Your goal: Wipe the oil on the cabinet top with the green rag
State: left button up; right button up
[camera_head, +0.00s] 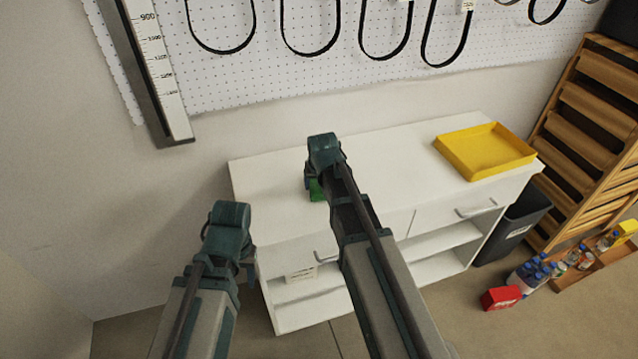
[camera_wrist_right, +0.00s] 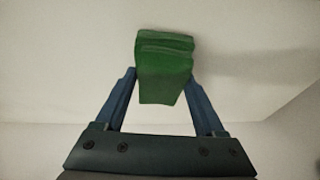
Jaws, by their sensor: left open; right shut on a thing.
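The green rag (camera_head: 317,190) is over the white cabinet top (camera_head: 390,152), left of its middle. My right gripper (camera_head: 312,184) is shut on the rag, mostly hidden behind its own arm in the head view. In the right wrist view the folded rag (camera_wrist_right: 165,65) sits between the two blue fingers (camera_wrist_right: 163,88), with the pale cabinet top beyond it. I cannot tell whether the rag touches the surface. No oil is visible on the top. My left gripper (camera_head: 245,262) is empty, low in front of the cabinet's left side; its fingers are mostly hidden.
A yellow tray (camera_head: 485,150) stands on the cabinet top at the right. Pegboard with hanging black belts (camera_head: 310,50) is behind. Right of the cabinet are a dark bin (camera_head: 513,226), wooden pallets (camera_head: 590,130), bottles (camera_head: 535,270) and a red box (camera_head: 500,298) on the floor.

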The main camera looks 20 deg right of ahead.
jog(key=shift+r+p, duration=2.25)
jog(key=shift+r, duration=0.3)
jog(key=shift+r, duration=0.15)
notch_tip(320, 180, up, 3)
jog(key=p, duration=0.3)
